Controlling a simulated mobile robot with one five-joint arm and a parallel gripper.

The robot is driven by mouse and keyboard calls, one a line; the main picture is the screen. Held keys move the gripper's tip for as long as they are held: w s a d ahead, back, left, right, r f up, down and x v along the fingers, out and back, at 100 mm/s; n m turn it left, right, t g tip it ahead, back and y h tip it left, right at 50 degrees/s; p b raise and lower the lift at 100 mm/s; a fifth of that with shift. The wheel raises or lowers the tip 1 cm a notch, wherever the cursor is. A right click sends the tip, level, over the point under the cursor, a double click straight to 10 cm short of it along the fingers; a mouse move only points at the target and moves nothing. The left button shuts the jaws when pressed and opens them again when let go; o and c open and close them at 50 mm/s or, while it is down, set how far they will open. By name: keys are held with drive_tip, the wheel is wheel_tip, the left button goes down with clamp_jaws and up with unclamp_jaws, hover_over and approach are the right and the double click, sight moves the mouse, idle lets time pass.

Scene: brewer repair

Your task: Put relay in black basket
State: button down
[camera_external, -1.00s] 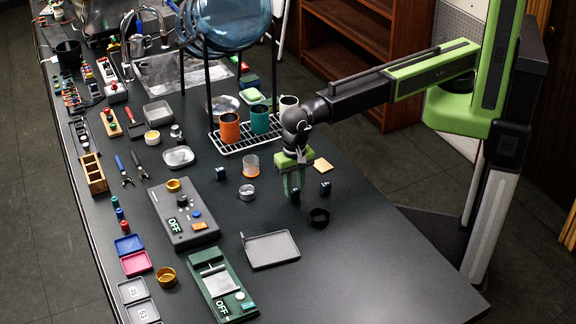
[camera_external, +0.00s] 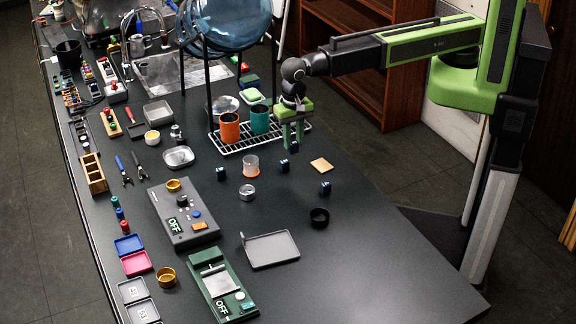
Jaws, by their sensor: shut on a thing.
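My gripper (camera_external: 293,146) is shut on a small dark blue block, which looks like a relay (camera_external: 294,148). It holds the block in front of the wire rack, and the fingers partly hide it. Similar dark blue blocks stand on the table: one just below my gripper (camera_external: 284,166), one to the right (camera_external: 325,188) and one to the left (camera_external: 221,174). A small round black container (camera_external: 319,218) sits below and to the right of my gripper; it may be the black basket, though I cannot tell for sure.
The wire rack (camera_external: 240,146) holds an orange cup (camera_external: 229,128) and a teal cup (camera_external: 260,119) beside my gripper. A clear cup (camera_external: 251,166), a metal ring (camera_external: 247,193), a wooden square (camera_external: 321,165) and a grey tray (camera_external: 270,250) lie nearby. The table's right front is clear.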

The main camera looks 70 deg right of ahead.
drive_tip(key=shift+w+d+r, duration=0.25)
drive_tip(key=shift+d+r, duration=0.15)
drive_tip(key=shift+d, duration=0.3)
